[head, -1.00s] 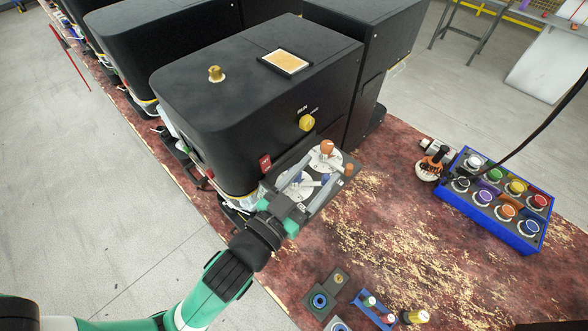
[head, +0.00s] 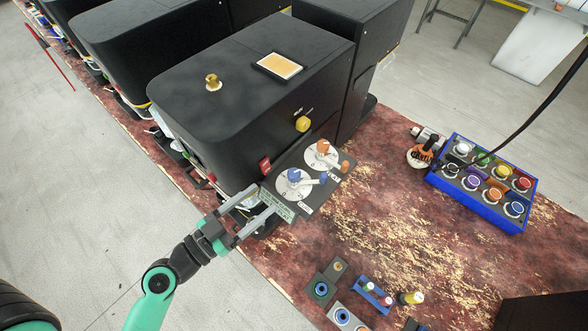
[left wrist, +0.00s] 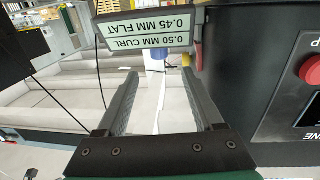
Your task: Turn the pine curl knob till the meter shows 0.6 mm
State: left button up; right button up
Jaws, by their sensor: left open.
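The control panel (head: 322,187) on the near seamer carries two white dials. A blue knob (head: 294,175) sits on the nearer dial and an orange knob (head: 323,147) on the farther one; their small labels are too blurred to read surely. The meter (head: 277,204) is on the panel's front edge; in the left wrist view the meter (left wrist: 148,33) appears upside down and reads 0.50 mm curl, 0.45 mm flat. My left gripper (head: 265,198) is open and empty, its fingers pointing at the meter, clear of both knobs. My right gripper is not seen.
The black seamer (head: 250,110) has a yellow knob (head: 303,124) and a red switch (head: 265,165). A blue box of coloured knobs (head: 480,205) stands at right. Small parts, including a blue rack (head: 372,298), lie at the front. The bench between is clear.

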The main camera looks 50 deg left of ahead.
aim_at(289, 177)
pick_arm(q)
jog(key=w+p, duration=0.1)
jog(key=w, duration=0.1)
jog(key=w+r+p, duration=0.1)
jog(key=w+p, duration=0.1)
jog(key=w, duration=0.3)
jog(key=w+p, duration=0.2)
jog(key=w, duration=0.1)
jog(key=shift+w+a+f, duration=0.15)
jog(key=shift+w+f, duration=0.15)
jog(key=shift+w, duration=0.05)
jog(key=shift+w+f, duration=0.1)
jog(key=shift+w, duration=0.15)
